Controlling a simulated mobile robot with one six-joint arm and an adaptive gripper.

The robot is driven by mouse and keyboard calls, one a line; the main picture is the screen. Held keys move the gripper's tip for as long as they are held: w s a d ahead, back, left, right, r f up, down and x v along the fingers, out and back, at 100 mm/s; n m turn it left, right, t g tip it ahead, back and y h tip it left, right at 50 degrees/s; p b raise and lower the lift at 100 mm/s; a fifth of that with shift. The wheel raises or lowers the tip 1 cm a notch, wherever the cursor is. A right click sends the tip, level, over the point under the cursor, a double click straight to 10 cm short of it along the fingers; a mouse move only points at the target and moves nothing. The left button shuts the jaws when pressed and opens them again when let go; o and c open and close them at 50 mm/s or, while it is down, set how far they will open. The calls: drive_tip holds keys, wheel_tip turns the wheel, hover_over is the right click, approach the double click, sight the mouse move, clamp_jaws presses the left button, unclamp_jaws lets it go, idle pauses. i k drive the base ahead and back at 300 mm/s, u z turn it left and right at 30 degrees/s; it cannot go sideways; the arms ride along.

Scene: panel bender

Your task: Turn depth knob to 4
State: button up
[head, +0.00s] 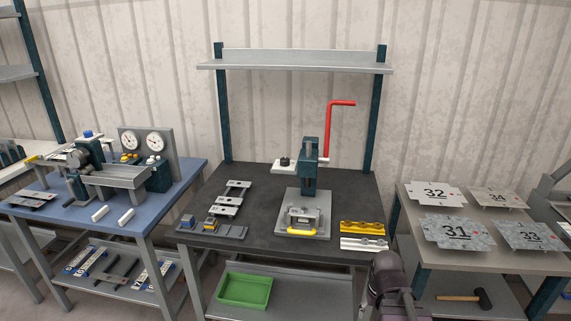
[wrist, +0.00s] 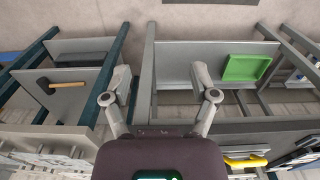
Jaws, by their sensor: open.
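No label reading "depth knob" can be made out. A press (head: 310,165) with a red crank handle (head: 329,128) stands on the dark middle table. A small black knob (head: 284,161) sits on a light plate at its left side; its markings are too small to read. On the blue table at left, a bending machine (head: 115,175) has two round white dials (head: 130,140) on a grey panel, with small yellow and white knobs below. My gripper (wrist: 160,75) is open and empty in the wrist view, its fingers spread, well away from both machines.
The middle table (head: 255,180) holds metal plates, a yellow block (head: 362,227) and a yellow-handled fixture (head: 302,230). A green tray (head: 245,289) lies on its lower shelf. The right table bears numbered plates (head: 456,233); a hammer (head: 466,297) lies below.

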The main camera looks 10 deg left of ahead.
sight(284, 162)
drive_tip(key=u, duration=0.55)
drive_tip(key=i, duration=0.75)
drive_tip(key=z, duration=0.05)
